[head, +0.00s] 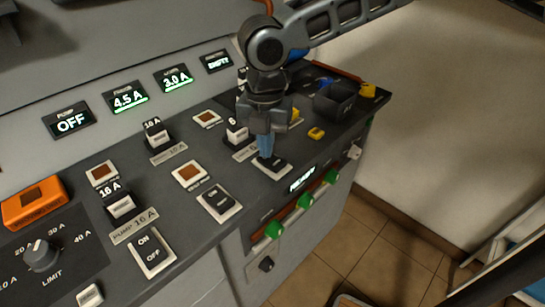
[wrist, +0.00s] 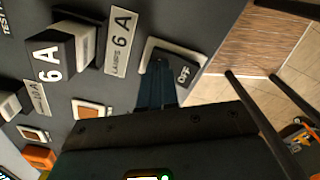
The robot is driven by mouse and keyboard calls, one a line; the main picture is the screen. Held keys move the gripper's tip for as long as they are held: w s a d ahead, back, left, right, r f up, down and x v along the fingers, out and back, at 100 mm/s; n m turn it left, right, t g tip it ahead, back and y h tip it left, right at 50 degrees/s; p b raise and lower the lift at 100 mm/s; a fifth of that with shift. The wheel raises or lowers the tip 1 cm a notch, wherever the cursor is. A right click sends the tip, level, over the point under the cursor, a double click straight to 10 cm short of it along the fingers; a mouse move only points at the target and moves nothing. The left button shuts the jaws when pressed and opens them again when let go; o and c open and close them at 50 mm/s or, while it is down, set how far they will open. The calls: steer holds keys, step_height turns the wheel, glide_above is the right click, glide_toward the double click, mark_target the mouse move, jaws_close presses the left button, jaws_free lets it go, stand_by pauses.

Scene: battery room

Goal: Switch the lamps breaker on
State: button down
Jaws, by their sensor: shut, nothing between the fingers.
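The lamps breaker is a dark rocker switch in a pale frame (head: 284,171), on the front of the sloping panel. In the wrist view the rocker (wrist: 186,73) shows the word OFF, beside a plate (wrist: 120,38) reading LAMPS 6 A. My gripper (head: 265,153) points down at this switch with its blue fingers together and empty. In the wrist view the gripper tips (wrist: 158,68) lie over the rocker's other end and hide its marking. I cannot tell whether they touch or press it.
The pump rocker (head: 151,252) and another rocker (head: 219,203) sit to the left. Fuse blocks (head: 121,205) stand up behind them. A dark open bin (head: 335,100) and yellow pieces lie to the right. Displays (head: 130,98) line the back.

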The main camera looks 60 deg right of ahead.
step_height(320, 180, up, 7)
steer(key=p, duration=0.7)
steer(key=shift+f, duration=0.1)
stand_by(0.5)
